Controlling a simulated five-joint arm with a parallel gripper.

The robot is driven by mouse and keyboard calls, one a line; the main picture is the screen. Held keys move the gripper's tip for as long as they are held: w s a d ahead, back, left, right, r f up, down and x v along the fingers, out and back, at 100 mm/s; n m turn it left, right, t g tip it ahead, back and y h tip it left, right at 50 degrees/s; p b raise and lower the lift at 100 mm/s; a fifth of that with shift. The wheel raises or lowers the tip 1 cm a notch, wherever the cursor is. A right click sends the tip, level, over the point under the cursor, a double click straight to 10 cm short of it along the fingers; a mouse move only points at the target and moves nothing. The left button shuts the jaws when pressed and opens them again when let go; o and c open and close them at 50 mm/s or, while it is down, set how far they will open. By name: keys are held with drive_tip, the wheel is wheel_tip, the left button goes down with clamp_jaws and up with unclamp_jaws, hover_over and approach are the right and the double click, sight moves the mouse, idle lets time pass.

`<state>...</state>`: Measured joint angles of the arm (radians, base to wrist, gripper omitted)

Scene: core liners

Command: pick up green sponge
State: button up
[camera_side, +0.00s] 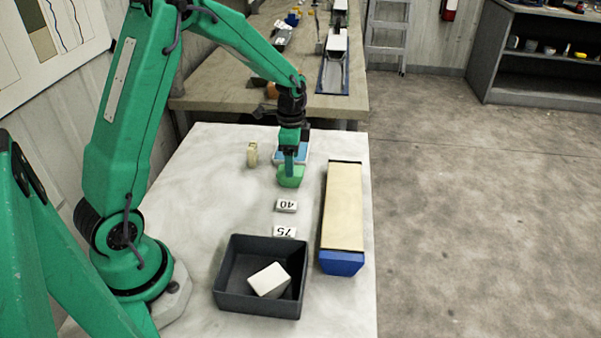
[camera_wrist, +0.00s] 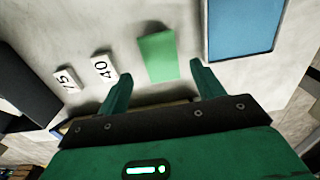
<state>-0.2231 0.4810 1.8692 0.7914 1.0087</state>
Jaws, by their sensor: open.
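The green sponge (camera_side: 290,178) lies on the white table, between the blue-topped tray and the "40" block in the side view. It also shows in the wrist view (camera_wrist: 158,56), just beyond the fingertips. My gripper (camera_side: 291,164) is right by the sponge in the side view, and its fingers cover part of that area. Whether a finger touches the sponge I cannot tell.
A blue tray (camera_side: 294,149) sits behind the sponge. Blocks marked "40" (camera_side: 286,206) and "75" (camera_side: 284,231) lie in front. A dark bin (camera_side: 233,300) holds a white block (camera_side: 268,279). A long core box (camera_side: 343,207) lies right; a tan roll (camera_side: 252,153) stands left.

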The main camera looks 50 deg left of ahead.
sight(294, 182)
drive_tip(key=shift+w+f, duration=0.1)
drive_tip(key=shift+f, duration=2.25)
drive_tip(key=shift+c, duration=0.5)
drive_tip(key=c, duration=0.9)
